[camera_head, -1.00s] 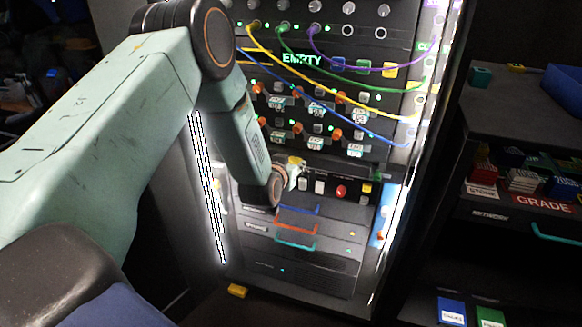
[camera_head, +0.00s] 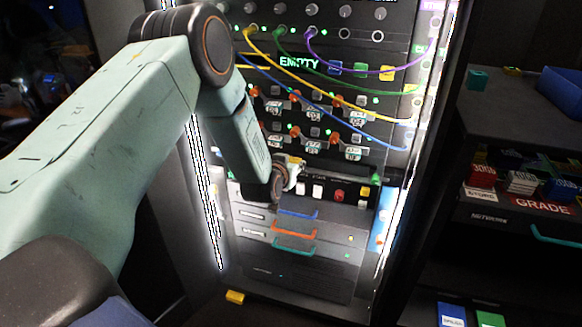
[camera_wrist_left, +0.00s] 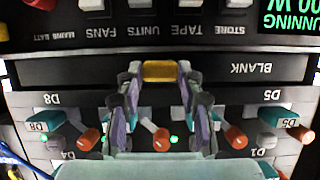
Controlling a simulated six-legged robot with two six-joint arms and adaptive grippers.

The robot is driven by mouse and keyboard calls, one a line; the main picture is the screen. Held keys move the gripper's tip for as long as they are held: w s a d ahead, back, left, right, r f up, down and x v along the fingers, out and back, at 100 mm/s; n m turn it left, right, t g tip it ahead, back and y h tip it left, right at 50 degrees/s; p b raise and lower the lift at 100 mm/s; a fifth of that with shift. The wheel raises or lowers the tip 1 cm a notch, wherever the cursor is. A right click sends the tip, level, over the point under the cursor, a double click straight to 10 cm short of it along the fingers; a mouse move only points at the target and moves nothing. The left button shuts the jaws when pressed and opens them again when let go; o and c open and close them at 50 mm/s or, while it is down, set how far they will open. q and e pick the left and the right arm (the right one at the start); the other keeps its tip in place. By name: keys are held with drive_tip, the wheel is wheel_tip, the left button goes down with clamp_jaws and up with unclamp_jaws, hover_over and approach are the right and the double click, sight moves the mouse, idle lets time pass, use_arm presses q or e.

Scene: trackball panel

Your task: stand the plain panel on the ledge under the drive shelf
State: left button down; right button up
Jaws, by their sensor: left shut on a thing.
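The plain panel is a long dark strip marked BLANK (camera_wrist_left: 250,69), upside down in the left wrist view, with a yellow tab (camera_wrist_left: 159,71) at its middle. My left gripper (camera_wrist_left: 160,78) is shut on that tab. The panel lies level between the drive shelf (camera_wrist_left: 85,107), with its orange levers and D labels, and a pale ledge edge (camera_wrist_left: 283,46). I cannot tell whether it touches the ledge. In the head view my left gripper (camera_head: 293,168) is at the rack front, and the dark panel (camera_head: 345,174) shows to its right. My right gripper is out of view.
Yellow, green, purple and blue cables (camera_head: 340,97) hang across the rack's upper part. A side bench (camera_head: 510,115) stands at the right. A yellow block (camera_head: 235,297) lies at the rack's foot.

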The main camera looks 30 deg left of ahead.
use_arm(q)
drive_tip(key=shift+w, duration=0.15)
drive_tip(key=c, duration=0.8)
unclamp_jaws()
drive_tip(key=shift+o, duration=0.2)
drive_tip(key=v, duration=1.2)
